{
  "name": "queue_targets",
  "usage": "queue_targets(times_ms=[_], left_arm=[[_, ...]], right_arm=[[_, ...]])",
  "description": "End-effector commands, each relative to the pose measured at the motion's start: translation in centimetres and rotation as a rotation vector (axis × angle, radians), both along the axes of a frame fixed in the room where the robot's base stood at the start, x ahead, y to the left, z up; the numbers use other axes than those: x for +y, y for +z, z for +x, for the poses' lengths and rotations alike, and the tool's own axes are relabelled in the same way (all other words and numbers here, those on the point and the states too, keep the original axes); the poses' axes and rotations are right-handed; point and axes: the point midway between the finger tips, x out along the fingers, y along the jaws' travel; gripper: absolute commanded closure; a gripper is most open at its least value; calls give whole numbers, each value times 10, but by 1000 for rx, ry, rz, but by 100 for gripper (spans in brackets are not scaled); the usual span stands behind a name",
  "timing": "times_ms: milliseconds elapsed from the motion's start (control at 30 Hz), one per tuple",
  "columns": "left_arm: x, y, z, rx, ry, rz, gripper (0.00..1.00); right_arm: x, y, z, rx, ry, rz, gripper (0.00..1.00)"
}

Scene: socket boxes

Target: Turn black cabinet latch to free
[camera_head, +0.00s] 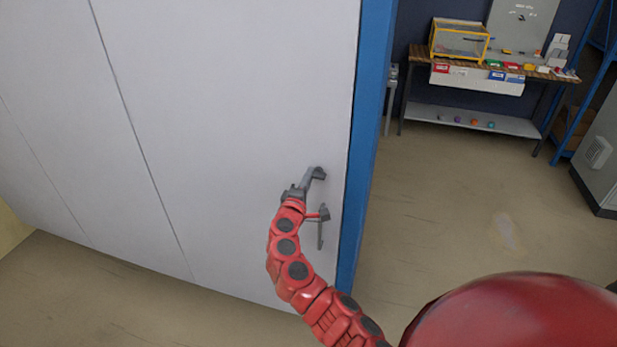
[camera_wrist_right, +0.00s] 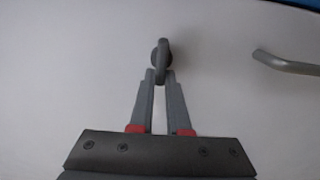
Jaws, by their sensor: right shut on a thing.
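The dark cabinet latch (camera_wrist_right: 161,56) shows in the right wrist view as a narrow turn piece on a round base, set on the pale cabinet door (camera_wrist_right: 60,70). In the head view the latch (camera_head: 319,172) is near the door's right edge, partly hidden by the gripper. My right gripper (camera_head: 309,180) reaches up to it from below left. In the right wrist view my right gripper (camera_wrist_right: 160,76) has its fingertips closed on the lower end of the turn piece, which points along the fingers. My left gripper is out of view.
A grey bar handle (camera_wrist_right: 288,64) stands out from the door to the right of the latch; in the head view it hangs below. A blue frame edge (camera_head: 368,150) borders the door. A workbench (camera_head: 475,120) stands at the back right, with open floor before it.

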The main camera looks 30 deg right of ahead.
Motion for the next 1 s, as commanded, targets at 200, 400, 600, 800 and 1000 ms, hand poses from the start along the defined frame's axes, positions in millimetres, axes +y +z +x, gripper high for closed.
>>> queue_targets(times_ms=[200, 400, 600, 800, 1000], left_arm=[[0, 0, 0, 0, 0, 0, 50], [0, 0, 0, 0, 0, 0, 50], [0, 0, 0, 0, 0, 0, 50], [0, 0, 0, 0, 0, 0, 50], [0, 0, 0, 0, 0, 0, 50]], right_arm=[[1, -2, 0, 16, 1, -9, 100], [1, -2, 0, 16, 1, -9, 100], [1, -2, 0, 14, 1, -10, 67], [0, -1, 0, 13, 1, -10, 55], [1, -1, -1, 12, 1, -10, 55]])
